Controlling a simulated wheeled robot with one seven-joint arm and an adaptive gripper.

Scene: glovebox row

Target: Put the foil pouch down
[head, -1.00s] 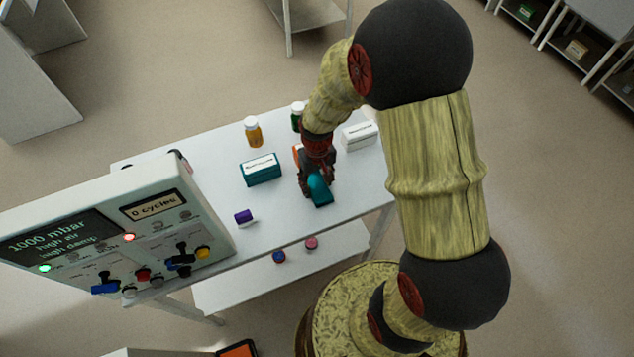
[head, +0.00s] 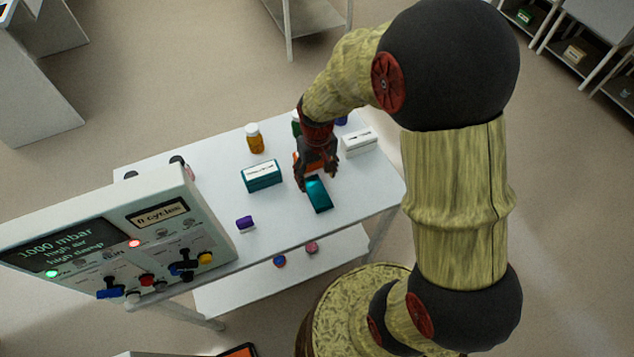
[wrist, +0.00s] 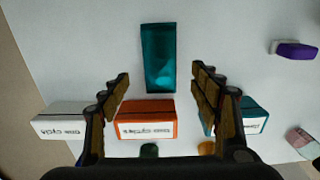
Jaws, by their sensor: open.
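The foil pouch (head: 319,196) is a teal, shiny flat rectangle lying on the white table. It also shows in the wrist view (wrist: 160,58), upright in the picture and centred ahead of the fingers. My gripper (head: 318,180) is open and empty, just behind the pouch in the head view. In the wrist view my gripper's fingers (wrist: 160,85) are spread wide, one on each side, with a clear gap between them and the pouch.
An orange box (wrist: 146,119) shows between the fingers. A teal box (head: 262,175), a white box (head: 359,141), an amber bottle (head: 254,138) and a purple item (head: 245,224) stand around on the table (head: 285,218). A control panel (head: 120,250) stands at the left.

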